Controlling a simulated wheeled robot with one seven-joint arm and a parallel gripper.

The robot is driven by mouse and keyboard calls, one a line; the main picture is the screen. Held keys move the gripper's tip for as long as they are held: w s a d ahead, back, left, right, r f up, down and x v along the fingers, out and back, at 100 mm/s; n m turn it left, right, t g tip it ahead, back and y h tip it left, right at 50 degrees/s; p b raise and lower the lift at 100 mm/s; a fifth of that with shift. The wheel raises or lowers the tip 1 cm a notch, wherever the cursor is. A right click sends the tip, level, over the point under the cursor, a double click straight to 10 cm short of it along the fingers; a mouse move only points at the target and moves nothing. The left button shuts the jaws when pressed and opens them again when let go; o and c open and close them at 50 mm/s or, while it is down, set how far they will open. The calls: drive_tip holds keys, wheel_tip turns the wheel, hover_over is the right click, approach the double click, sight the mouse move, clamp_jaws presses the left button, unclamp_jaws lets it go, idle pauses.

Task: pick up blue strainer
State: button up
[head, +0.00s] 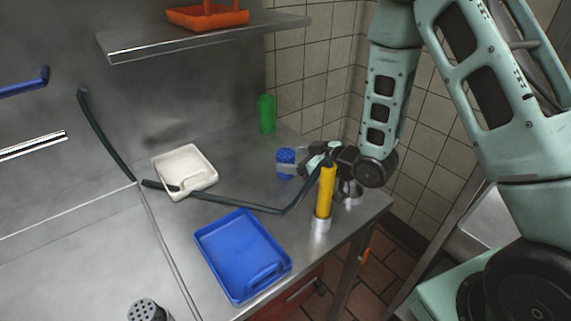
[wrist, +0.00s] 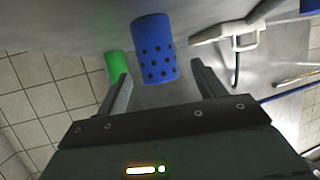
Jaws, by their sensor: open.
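The blue strainer (head: 286,160) is a small perforated cylinder near the back right of the steel counter. In the wrist view the strainer (wrist: 155,50) shows dark holes and lies ahead, between the lines of the two fingers. My gripper (head: 287,165) is at the strainer in the head view, with its fingers pointing left. In the wrist view my gripper (wrist: 163,78) is open, with the strainer's near end close to the gap between the fingertips. Whether a finger touches it I cannot tell. Part of the strainer is hidden by a finger in the head view.
A green cylinder (head: 267,114) stands behind the strainer. A yellow-handled item (head: 325,190) stands in front of my gripper. A dark hose (head: 240,202) crosses the counter. A white tray (head: 207,184) and blue tray (head: 207,252) lie left. A shelf (head: 205,42) hangs above.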

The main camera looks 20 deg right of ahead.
sight(280, 157)
drive_tip(key=shift+p+x, duration=0.85)
drive_tip(key=shift+x, duration=2)
drive_tip(key=shift+w+d, duration=0.1)
drive_tip(key=c, duration=1.1)
